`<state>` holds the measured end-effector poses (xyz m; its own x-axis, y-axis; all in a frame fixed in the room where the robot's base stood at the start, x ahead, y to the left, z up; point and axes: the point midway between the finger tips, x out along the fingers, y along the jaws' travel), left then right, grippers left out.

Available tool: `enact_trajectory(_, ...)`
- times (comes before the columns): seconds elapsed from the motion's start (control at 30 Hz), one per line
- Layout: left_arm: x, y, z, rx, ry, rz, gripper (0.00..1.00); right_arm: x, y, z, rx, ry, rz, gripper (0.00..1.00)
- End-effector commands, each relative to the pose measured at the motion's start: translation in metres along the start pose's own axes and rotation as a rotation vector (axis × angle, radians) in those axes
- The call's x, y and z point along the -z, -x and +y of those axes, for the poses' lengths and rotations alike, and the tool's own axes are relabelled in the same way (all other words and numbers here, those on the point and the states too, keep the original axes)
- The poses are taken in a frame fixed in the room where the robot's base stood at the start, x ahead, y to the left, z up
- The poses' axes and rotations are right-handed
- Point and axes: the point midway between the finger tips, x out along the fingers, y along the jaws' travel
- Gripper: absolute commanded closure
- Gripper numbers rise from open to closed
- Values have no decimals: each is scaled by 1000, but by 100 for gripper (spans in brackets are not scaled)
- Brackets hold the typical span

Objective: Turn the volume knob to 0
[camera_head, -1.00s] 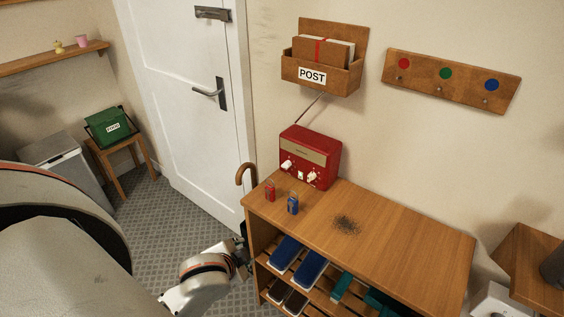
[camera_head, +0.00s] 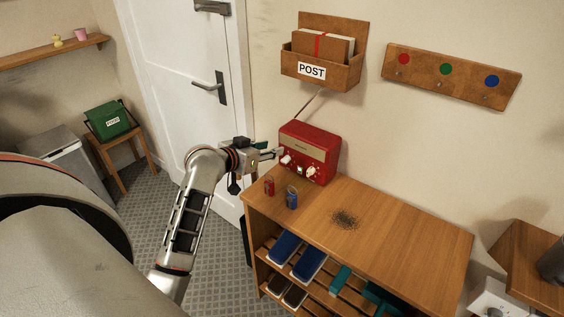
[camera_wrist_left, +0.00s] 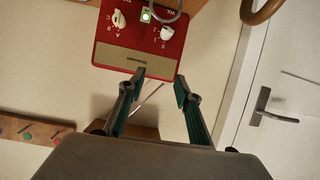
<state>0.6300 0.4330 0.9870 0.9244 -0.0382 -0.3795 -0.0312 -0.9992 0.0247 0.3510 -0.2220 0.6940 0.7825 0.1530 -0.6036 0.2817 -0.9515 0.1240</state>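A red radio (camera_head: 309,152) with a tan panel stands on the wooden bench. Its front has two white knobs with a small lit square between them. In the wrist view the radio (camera_wrist_left: 143,47) appears upside down. The volume knob (camera_wrist_left: 166,33), near letters reading VOL, is at right there; it is the left knob (camera_head: 287,160) in the head view. The other knob (camera_wrist_left: 118,18) has letters A, B, C. My left gripper (camera_head: 272,152) is just left of the radio, apart from the volume knob. Its fingers (camera_wrist_left: 160,78) are open and empty. My right gripper is out of view.
A red padlock-like item (camera_head: 269,186) and a blue one (camera_head: 292,198) stand on the bench (camera_head: 400,235) before the radio. A POST box (camera_head: 322,66) hangs above. A cane handle (camera_wrist_left: 262,10) shows near the door (camera_head: 185,90).

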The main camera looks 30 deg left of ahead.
Motion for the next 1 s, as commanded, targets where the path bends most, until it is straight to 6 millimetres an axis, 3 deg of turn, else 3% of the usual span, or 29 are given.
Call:
enact_trajectory(0.33,-65,-25,-1,1,4,-6,66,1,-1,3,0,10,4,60)
enact_trajectory(0.6,-61,-75,-1,0,1,-3,66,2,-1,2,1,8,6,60)
enact_trajectory(0.8,-61,-94,-2,2,-2,-3,66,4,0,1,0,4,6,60)
enact_trajectory(1.0,-62,-99,-1,2,-3,-4,66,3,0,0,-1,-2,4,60)
